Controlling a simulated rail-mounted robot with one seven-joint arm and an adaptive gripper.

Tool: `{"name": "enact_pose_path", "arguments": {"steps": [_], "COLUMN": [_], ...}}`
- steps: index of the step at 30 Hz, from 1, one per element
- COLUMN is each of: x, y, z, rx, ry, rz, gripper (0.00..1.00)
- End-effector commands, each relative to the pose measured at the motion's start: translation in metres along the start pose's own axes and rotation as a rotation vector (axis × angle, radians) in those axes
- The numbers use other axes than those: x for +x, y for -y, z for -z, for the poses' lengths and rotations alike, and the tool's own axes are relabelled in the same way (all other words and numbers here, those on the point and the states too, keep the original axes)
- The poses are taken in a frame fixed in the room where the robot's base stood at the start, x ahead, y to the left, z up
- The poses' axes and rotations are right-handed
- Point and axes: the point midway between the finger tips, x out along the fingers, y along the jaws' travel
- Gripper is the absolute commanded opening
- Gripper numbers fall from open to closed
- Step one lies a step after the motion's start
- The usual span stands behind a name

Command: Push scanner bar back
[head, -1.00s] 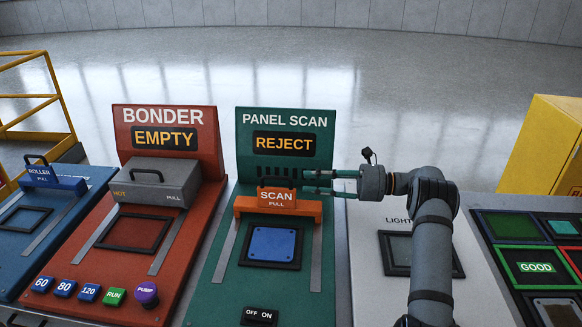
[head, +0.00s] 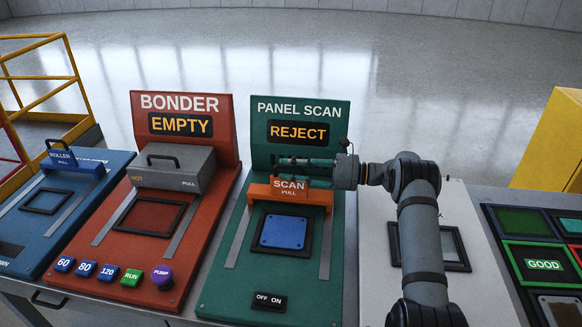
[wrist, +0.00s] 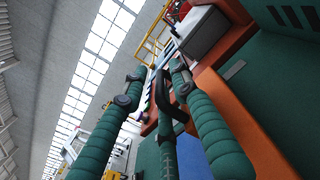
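The orange scanner bar (head: 322,198), with its SCAN PULL sign (head: 289,188), spans the green panel scan station (head: 215,285) just behind a blue panel (head: 283,231) in a dark frame. My gripper (head: 283,162) reaches in from the right, level and just behind and above the sign. Its green fingers show spread in the wrist view (wrist: 160,72), with the orange bar (wrist: 240,120) beside them at the right. A black loop (wrist: 160,98) shows between the fingers; I cannot tell what it belongs to or whether they touch it. The display (head: 298,132) reads REJECT.
The red bonder (head: 130,255) with its grey lid (head: 170,168) stands to the left, the blue roller station (head: 25,225) farther left. The light table (head: 465,295) lies under my arm. A panel marked GOOD (head: 543,265) is at the right. OFF/ON buttons (head: 268,301) sit at the front.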

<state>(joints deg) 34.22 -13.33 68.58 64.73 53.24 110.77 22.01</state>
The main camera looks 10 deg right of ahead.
Motion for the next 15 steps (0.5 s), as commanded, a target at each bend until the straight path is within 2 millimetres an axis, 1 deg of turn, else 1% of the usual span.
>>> {"name": "enact_pose_path", "arguments": {"steps": [2,15], "x": [-0.0003,-0.0007], "y": [0.0001,0.0002], "z": [0.0001,-0.0005], "rx": [0.0,-0.001], "ry": [0.0,0.001], "rz": [0.0,0.001], "gripper": [0.26,0.0]}}
